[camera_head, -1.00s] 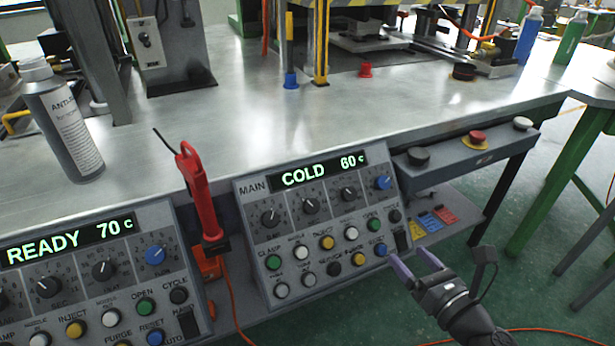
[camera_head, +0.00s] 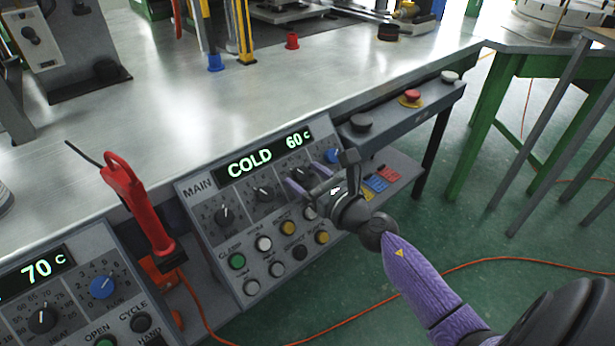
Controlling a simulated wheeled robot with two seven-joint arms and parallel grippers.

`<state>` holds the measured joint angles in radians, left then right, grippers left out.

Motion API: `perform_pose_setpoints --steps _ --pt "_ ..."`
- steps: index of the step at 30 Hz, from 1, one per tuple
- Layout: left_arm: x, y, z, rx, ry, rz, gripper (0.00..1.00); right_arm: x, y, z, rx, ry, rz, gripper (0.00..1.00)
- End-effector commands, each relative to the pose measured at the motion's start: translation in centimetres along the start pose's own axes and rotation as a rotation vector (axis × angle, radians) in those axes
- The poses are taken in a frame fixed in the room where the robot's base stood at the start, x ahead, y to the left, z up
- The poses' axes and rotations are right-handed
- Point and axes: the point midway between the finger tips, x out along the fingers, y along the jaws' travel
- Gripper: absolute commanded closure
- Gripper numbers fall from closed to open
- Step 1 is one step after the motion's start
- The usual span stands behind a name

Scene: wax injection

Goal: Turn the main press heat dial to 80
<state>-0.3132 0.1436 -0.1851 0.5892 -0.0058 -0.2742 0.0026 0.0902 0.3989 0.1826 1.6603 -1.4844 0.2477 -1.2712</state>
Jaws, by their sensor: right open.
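The main press panel (camera_head: 198,192) is tilted at the table's front edge, with a green display (camera_head: 262,156) reading COLD 60 c. Below it is a row of black dials and a blue dial (camera_head: 332,156) at the right end. The third dial from the left, the heat dial (camera_head: 296,173), is partly hidden by my gripper. My right gripper (camera_head: 304,179) has purple fingers, open, in front of this dial, one fingertip to each side. I cannot tell if they touch it. My left gripper is not in view.
A second panel (camera_head: 75,300) showing 70 c is at lower left. A red-handled tool (camera_head: 135,205) stands between the panels. Lit push buttons sit below the dials. A red stop button (camera_head: 411,97) is on the rail at right. An orange cable lies on the green floor.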

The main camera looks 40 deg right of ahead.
Motion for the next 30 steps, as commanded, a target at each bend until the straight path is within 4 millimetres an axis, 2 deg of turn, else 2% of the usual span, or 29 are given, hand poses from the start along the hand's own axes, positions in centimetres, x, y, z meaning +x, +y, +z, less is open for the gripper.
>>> perform_pose_setpoints --steps 2,3,14,23,30 --pt "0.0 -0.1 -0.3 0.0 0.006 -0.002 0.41 0.0 0.0 0.0 0.0 0.0 0.0 0.2" --pt "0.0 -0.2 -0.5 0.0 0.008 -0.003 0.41 0.0 0.0 0.0 0.0 0.0 0.0 0.25" --pt "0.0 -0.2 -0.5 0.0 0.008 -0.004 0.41 -0.1 0.0 0.0 0.001 0.0 0.0 1.0" --pt "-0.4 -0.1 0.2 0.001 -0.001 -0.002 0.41 -0.1 0.1 0.1 0.019 0.0 -0.014 1.0" --pt "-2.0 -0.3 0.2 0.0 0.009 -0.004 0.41 -0.1 0.2 0.5 0.115 0.0 -0.093 1.0"
